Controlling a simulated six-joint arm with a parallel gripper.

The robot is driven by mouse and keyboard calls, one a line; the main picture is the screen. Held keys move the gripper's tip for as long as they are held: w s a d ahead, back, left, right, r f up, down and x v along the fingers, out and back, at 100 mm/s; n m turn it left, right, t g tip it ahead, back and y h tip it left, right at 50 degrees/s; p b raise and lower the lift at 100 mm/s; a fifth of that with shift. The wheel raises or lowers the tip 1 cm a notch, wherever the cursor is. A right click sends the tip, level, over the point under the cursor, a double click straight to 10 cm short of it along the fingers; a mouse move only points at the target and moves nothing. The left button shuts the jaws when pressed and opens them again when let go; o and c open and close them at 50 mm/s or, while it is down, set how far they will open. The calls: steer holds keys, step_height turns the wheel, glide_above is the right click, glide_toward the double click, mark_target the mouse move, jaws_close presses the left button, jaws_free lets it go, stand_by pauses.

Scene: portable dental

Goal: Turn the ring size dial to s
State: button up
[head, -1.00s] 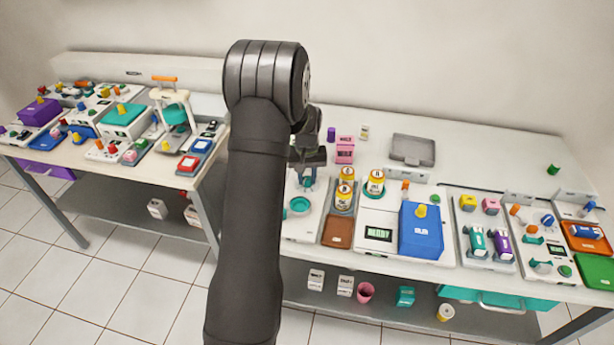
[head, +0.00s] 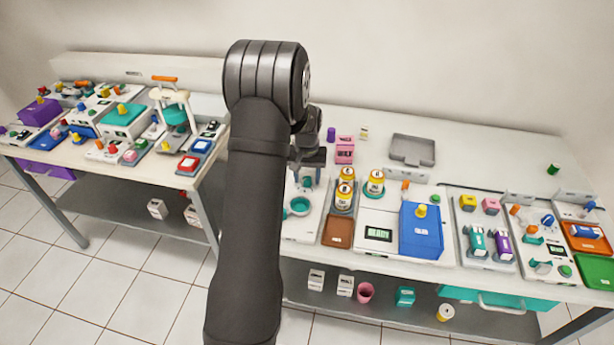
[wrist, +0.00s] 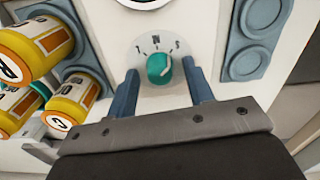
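The ring size dial (wrist: 159,68) is a teal knob on a round white face with small dark letters around its top. An S mark is at the upper right of the face in the wrist view. A pale mark shows on the knob, but I cannot tell surely which letter it points to. My gripper (wrist: 161,76) is open, with one blue-grey finger at each side of the knob and a gap on both sides. In the head view, my gripper (head: 306,162) is over the white unit just right of my arm, and its fingertips are partly hidden.
In the head view, a teal round dish (head: 299,206) is in front of the gripper, and a pink box (head: 344,152) is behind right.

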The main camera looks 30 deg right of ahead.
step_height(320, 180, up, 17)
steer(key=shift+r, duration=0.2)
stand_by(0.5)
steer(key=m, duration=0.1)
glide_toward(307, 178)
step_height(307, 178, down, 9)
steer(key=shift+s, duration=0.1)
stand_by(0.7)
steer(key=c, duration=1)
steer(key=shift+n, duration=0.5)
